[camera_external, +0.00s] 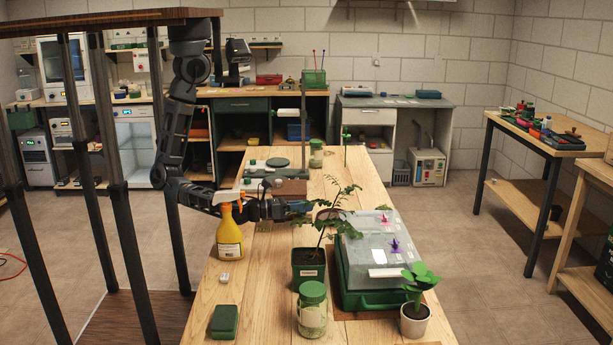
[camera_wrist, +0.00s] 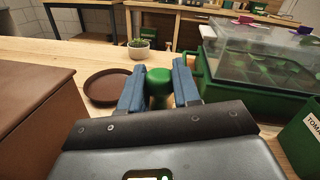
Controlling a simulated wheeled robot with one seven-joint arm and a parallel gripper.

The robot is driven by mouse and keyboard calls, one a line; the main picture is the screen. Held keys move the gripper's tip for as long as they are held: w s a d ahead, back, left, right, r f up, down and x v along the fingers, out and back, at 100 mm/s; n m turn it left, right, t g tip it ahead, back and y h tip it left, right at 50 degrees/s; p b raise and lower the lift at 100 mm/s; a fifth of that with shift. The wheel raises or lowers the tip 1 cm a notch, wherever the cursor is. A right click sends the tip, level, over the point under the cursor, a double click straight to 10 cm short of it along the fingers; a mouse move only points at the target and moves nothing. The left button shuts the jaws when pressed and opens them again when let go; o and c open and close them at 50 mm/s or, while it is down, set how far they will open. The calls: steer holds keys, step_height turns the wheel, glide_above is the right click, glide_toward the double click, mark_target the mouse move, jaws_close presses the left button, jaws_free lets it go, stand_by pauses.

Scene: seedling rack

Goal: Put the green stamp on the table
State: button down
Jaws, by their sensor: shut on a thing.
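The green stamp (camera_wrist: 159,82), with a rounded knob on top, is between the blue fingers of my gripper (camera_wrist: 159,88) in the wrist view. The fingers are shut on it. Its lower part is hidden by the gripper, so I cannot tell whether it touches the table. In the external view my gripper (camera_external: 296,208) is low over the wooden table (camera_external: 262,270), beside a leafy plant; the stamp is not clear there.
A brown block (camera_wrist: 38,90) stands left of my gripper in the wrist view, and a brown saucer (camera_wrist: 106,87) lies ahead. A green case (camera_wrist: 262,95) with a clear lid and a labelled pot (camera_wrist: 306,138) are at right. A yellow spray bottle (camera_external: 229,240) stands by my forearm.

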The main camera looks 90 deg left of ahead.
mark_target(303, 222)
steer(key=shift+f, duration=2.9)
steer(key=shift+f, duration=0.15)
steer(key=c, duration=0.8)
jaws_free()
steer(key=shift+r, duration=0.2)
steer(key=shift+s+d+f, duration=0.1)
steer(key=shift+s+f, duration=0.05)
steer(key=shift+s, duration=0.2)
steer(key=s+b, duration=0.1)
steer(key=s, duration=0.2)
steer(key=s+d+b, duration=0.1)
steer(key=s, duration=0.2)
steer(key=s+b, duration=0.1)
steer(key=s, duration=0.3)
steer(key=shift+d+b, duration=0.25)
steer(key=shift+b, duration=0.05)
steer(key=shift+o, duration=0.2)
steer(key=shift+s, duration=0.6)
